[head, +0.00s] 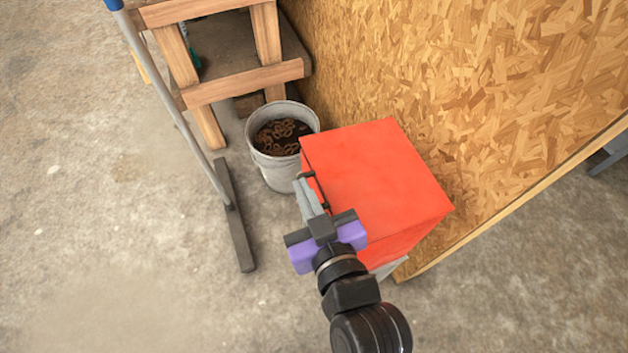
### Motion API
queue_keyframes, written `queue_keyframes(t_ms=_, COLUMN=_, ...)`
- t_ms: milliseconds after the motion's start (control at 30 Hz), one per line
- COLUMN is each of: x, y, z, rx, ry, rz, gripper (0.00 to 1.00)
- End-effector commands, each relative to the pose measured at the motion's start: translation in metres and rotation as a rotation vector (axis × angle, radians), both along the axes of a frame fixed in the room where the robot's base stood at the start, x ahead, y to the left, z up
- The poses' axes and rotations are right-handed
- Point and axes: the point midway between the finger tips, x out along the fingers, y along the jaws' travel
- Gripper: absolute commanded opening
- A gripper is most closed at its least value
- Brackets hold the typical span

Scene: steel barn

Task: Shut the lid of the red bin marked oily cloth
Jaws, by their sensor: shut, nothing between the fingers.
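The red bin (398,245) stands on the concrete floor against the chipboard wall. Its flat red lid (375,175) lies over the top and looks closed, with no gap that I can see. A dark handle (316,190) shows at the lid's left edge. My gripper (304,185) is shut and empty at that left edge, close beside the handle. I cannot tell whether the fingertips touch the handle or lid. The gripper body hides part of the bin's near left side. No marking on the bin is visible from here.
A grey bucket (284,172) with rusty chain in it stands just behind the bin's left side. A wooden stand (245,83) is at the back, and a broom (237,225) leans at the left. The chipboard wall (450,70) closes off the right. Open floor (110,250) lies left.

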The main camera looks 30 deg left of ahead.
Motion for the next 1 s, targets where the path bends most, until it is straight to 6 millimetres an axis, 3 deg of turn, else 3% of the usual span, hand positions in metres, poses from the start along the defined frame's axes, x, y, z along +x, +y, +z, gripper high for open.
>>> queue_keyframes(t_ms=33, x=-0.001, y=0.001, z=-0.013, rx=-0.017, ry=-0.019, rz=0.001, gripper=0.0)
queue_keyframes(t_ms=300, x=-0.002, y=0.002, z=-0.033, rx=-0.072, ry=-0.092, rz=0.0, gripper=0.0)
queue_keyframes(t_ms=1000, x=-0.002, y=0.0, z=-0.042, rx=-0.096, ry=-0.099, rz=0.0, gripper=0.0)
